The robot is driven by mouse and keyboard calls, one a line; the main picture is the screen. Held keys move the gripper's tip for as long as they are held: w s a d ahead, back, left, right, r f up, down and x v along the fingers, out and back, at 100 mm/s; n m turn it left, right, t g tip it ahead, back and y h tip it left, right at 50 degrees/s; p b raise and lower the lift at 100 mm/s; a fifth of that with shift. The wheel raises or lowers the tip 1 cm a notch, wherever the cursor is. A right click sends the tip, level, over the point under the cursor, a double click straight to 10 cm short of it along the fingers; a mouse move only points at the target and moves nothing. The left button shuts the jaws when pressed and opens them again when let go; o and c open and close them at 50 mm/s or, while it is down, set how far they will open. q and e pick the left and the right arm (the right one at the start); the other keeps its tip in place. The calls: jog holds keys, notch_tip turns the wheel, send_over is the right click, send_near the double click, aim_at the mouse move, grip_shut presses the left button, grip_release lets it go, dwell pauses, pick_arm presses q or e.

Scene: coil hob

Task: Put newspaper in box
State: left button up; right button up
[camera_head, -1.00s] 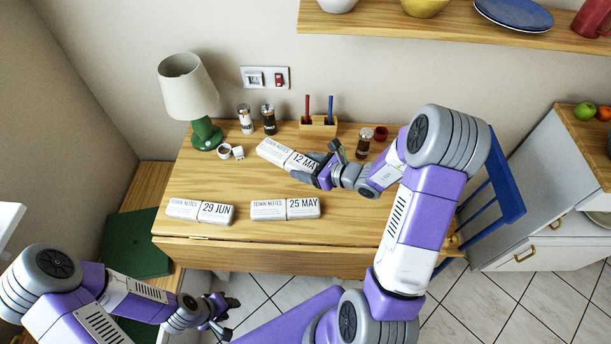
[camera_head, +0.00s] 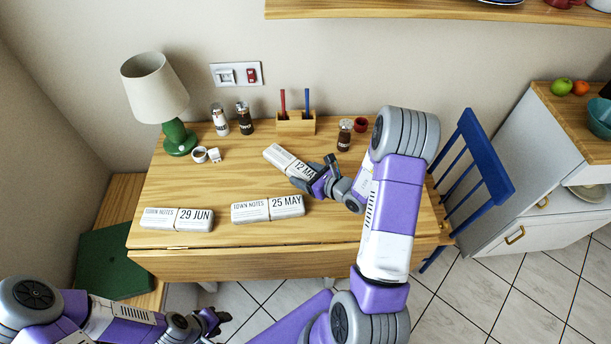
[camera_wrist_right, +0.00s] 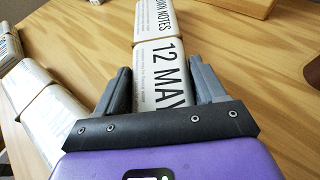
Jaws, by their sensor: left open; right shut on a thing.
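The newspaper marked 12 MAY (camera_head: 281,157) is a folded white bundle on or just above the wooden table; I cannot tell which. My right gripper (camera_head: 314,178) is shut on its near right end. In the right wrist view the newspaper (camera_wrist_right: 161,52) lies between both fingers of my right gripper (camera_wrist_right: 161,80). The newspaper marked 29 JUN (camera_head: 178,219) and the one marked 25 MAY (camera_head: 267,209) lie along the table's front. My left gripper (camera_head: 216,320) is open and empty, low in front of the table. I see no clear box.
A blue chair (camera_head: 478,170) stands right. A green flat thing (camera_head: 116,262) lies on the bench.

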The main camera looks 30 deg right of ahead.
jog(key=shift+r, duration=0.15)
jog(key=shift+f, duration=0.3)
jog(key=o, duration=0.8)
jog(key=shift+r, duration=0.1)
jog(key=shift+r, duration=0.1)
